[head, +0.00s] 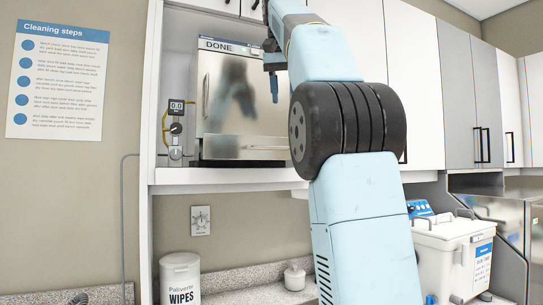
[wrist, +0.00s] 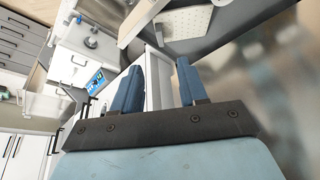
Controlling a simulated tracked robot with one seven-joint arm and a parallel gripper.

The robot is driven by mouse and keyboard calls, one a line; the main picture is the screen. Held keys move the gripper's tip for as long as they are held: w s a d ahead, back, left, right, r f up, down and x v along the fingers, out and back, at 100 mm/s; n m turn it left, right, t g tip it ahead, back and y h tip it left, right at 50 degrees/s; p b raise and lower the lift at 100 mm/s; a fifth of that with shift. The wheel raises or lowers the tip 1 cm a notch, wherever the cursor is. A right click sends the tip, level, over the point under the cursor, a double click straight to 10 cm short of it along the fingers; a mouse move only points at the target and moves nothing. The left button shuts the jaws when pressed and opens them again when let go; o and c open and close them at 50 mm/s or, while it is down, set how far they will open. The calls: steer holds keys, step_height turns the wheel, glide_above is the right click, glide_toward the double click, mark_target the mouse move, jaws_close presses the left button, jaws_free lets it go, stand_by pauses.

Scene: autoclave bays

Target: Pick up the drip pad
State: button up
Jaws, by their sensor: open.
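I cannot make out the drip pad for certain in either view. In the wrist view, a flat cream piece with small dots (wrist: 186,24) lies on a grey surface beyond my fingertips; I cannot tell whether it is the pad. My gripper (wrist: 160,72) has its two blue fingers apart, with nothing held between them. In the head view, my gripper (head: 273,88) shows in part, pointing down in front of the steel autoclave door. My own arm hides much of the middle of that view.
The closed autoclave (head: 225,125), marked DONE, stands in a shelf bay beside a small gauge (head: 176,128). A wipes tub (head: 180,279) and a small lidded pot (head: 294,277) stand on the counter below.

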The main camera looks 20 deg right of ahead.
steer(key=x, duration=0.7)
steer(key=shift+w+f, duration=0.2)
steer(key=shift+w, duration=0.2)
steer(key=shift+s+x, duration=0.1)
steer(key=shift+x, duration=1.3)
steer(key=shift+s+x, duration=0.15)
steer(key=shift+x, duration=1.25)
steer(key=shift+d, duration=0.15)
steer(key=shift+c, duration=0.2)
jaws_close()
